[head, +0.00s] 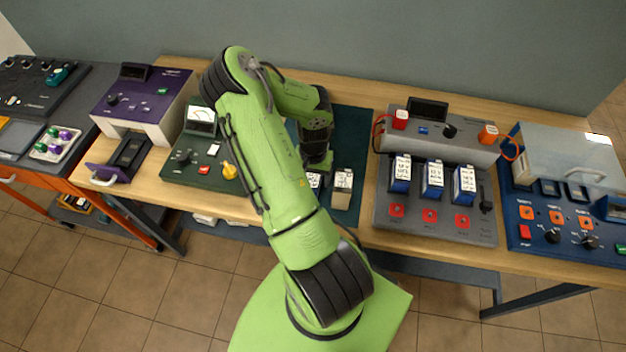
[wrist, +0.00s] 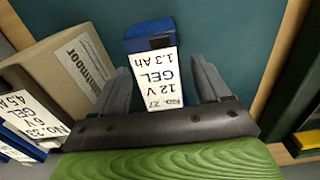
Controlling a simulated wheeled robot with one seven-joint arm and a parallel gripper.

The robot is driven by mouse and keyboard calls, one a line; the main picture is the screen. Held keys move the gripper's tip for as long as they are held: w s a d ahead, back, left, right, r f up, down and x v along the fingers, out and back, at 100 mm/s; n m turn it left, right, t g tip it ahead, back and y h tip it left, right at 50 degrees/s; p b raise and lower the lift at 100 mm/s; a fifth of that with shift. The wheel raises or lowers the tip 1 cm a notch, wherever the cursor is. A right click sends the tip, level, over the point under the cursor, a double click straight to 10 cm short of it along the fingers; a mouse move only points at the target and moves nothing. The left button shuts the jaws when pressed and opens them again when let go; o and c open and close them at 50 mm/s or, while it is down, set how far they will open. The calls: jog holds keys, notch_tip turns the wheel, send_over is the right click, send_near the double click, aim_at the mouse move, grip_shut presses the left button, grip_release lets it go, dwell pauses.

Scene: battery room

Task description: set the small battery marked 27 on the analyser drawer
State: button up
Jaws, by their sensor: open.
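The small battery marked 27 (wrist: 152,75) is blue with a white label reading 12 V GEL 1.3 Ah, upside down in the wrist view. It stands on the teal mat (wrist: 215,35). My gripper (wrist: 158,66) is open, with one finger on each side of this battery; I cannot tell if they touch it. In the head view a white-labelled battery (head: 314,182), probably this one, is partly hidden by my arm. The purple analyser (head: 150,95) stands at the left, its drawer (head: 107,172) pulled out with a dark, apparently empty bed.
A beige box (wrist: 80,65) stands close beside the battery, with a blue battery marked 33 (wrist: 28,118) near it. A green meter unit (head: 205,160) with a yellow knob lies between mat and analyser. A grey charger (head: 440,215) with three blue batteries stands right.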

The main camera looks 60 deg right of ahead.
jog(key=shift+r, duration=0.1)
grip_shut()
dwell(0.3)
